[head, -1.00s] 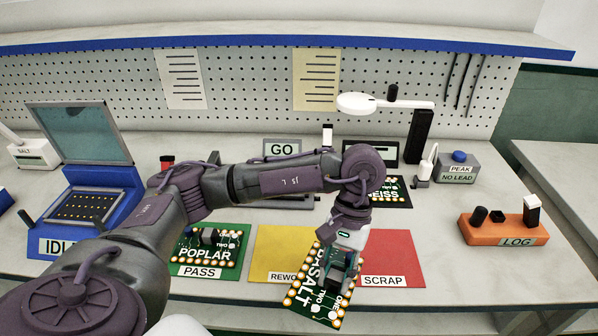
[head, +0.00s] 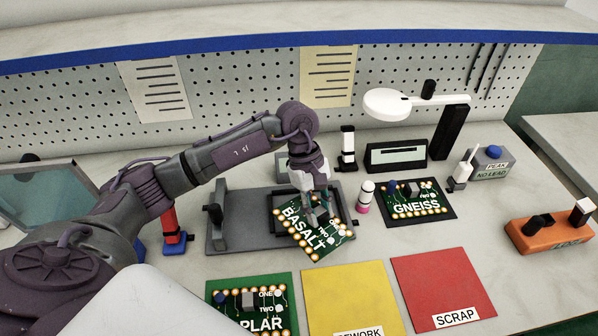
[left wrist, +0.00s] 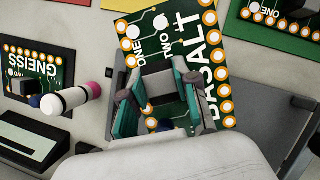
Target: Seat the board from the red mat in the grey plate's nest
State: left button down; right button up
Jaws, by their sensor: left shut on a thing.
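The green BASALT board (head: 297,229) is in my left gripper (head: 318,210), which is shut on the grey part on its face. In the left wrist view the BASALT board (left wrist: 196,65) shows between and beyond the fingers (left wrist: 163,100). The board is over the right part of the grey plate (head: 240,232), turned relative to it, with its near corner past the plate's front edge. The dark nest (head: 284,191) is partly hidden behind board and gripper; I cannot tell whether they touch. The red SCRAP mat (head: 440,285) is bare. My right gripper is not in view.
The GNEISS board (head: 415,208) sits on a black mat right of the plate, with a white and pink bottle (head: 365,197) between. A red stand (head: 172,232) is left. The yellow mat (head: 350,290) is empty; the POPLAR board (head: 250,312) lies beside it.

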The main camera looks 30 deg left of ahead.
aim_at(316, 198)
pick_arm(q)
jog(key=w+a+n+t, duration=0.1)
jog(key=n, duration=0.2)
jog(key=w+a+n+t+p, duration=0.1)
jog(key=w+n, duration=0.1)
jog(key=n, duration=0.1)
jog(key=w+a+f+n+t+p, duration=0.1)
jog(key=n, duration=0.2)
jog(key=shift+w+a, duration=0.35)
jog(key=shift+a, duration=0.05)
jog(key=a+n, duration=0.1)
jog(key=w+a+f+n+t, duration=0.1)
jog(key=shift+w+a+n+p, duration=0.2)
jog(key=shift+n+p, duration=0.1)
jog(key=shift+p, duration=0.1)
jog(key=shift+w+a+f+n+t+y, duration=0.1)
jog(key=shift+w+a+n+t+y, duration=0.05)
jog(key=shift+a+n+t+y, duration=0.2)
jog(key=shift+d, duration=0.1)
jog(key=shift+f+b, duration=0.1)
jog(key=shift+b, duration=0.3)
jog(key=shift+f+b, duration=0.4)
jog(key=shift+f, duration=0.1)
jog(key=shift+f+b, duration=0.6)
jog(key=shift+f, duration=0.1)
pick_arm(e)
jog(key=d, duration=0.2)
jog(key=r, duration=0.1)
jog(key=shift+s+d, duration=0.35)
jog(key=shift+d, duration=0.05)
